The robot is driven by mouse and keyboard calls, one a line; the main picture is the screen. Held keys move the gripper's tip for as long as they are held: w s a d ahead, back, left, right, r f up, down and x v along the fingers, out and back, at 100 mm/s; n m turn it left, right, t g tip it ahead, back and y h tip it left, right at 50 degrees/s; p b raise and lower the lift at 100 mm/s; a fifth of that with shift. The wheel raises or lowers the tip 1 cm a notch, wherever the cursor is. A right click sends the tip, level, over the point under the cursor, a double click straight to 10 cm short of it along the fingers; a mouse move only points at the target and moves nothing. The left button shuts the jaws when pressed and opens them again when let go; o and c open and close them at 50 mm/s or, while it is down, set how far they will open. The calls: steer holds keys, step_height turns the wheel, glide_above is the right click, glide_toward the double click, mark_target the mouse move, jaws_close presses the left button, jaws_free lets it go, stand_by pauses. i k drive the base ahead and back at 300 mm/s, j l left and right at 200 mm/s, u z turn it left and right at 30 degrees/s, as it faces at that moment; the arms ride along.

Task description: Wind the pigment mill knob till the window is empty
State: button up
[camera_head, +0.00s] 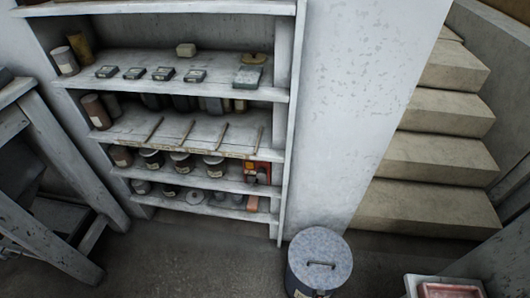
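I cannot make out a pigment mill, knob or window for certain. A small red and yellow item (257,173) stands at the right end of a lower shelf board. It is too small to tell whether it is the mill. My gripper is not in view.
A white shelf unit (286,130) holds jars, small dark boxes, brushes and tins. A lidded grey bin (320,262) stands on the floor right of it. Stone steps (430,160) rise at the right. A worn table (40,215) is at the left. A pink-lined tray (445,288) shows at bottom right. Floor between table and bin is clear.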

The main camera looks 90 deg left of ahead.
mark_target(261, 173)
steer(key=u, duration=0.45)
steer(key=j+u, duration=0.1)
steer(key=u, duration=1.3)
steer(key=i+u, duration=0.1)
steer(key=u, duration=0.35)
